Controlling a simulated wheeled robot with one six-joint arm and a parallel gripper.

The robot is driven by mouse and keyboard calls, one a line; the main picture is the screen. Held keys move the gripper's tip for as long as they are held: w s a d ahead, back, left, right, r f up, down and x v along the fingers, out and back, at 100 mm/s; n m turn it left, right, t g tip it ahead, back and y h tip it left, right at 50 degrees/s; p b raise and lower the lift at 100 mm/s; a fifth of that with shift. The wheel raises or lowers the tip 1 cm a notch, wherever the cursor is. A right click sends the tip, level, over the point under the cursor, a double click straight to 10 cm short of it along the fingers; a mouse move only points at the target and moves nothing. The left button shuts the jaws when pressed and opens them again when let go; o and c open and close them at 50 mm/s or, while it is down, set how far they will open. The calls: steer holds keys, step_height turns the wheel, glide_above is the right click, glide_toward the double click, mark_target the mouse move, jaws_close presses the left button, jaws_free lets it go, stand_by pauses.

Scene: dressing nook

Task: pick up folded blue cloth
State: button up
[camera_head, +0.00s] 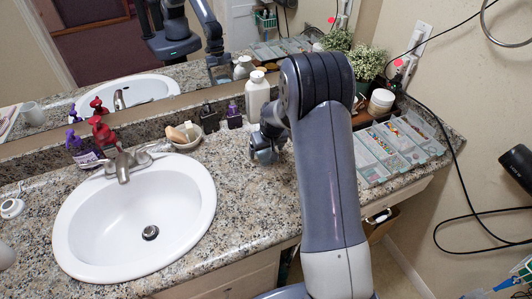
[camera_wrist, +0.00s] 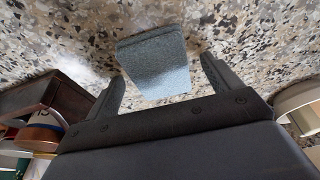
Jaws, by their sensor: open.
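The folded blue cloth (camera_wrist: 154,58) is a small grey-blue block-like bundle on the speckled granite counter in the wrist view, at upper middle. My gripper (camera_wrist: 162,76) is open, with one finger on each side of the near part of the cloth. The cloth's far end extends beyond the fingertips. I cannot tell whether the fingers touch it. In the head view my gripper (camera_head: 265,150) is low over the counter, right of the sink, and I cannot make out the cloth there.
A white bottle (camera_head: 257,97) stands just behind my gripper. Dark bottles (camera_head: 209,118) and a small bowl (camera_head: 185,137) stand left of it. The sink (camera_head: 135,220) is further left. Divided clear trays (camera_head: 385,150), a plant (camera_head: 366,62) and a white jar (camera_head: 381,102) are on the right.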

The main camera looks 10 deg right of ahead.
steer(key=shift+f, duration=0.15)
steer(key=c, duration=1.1)
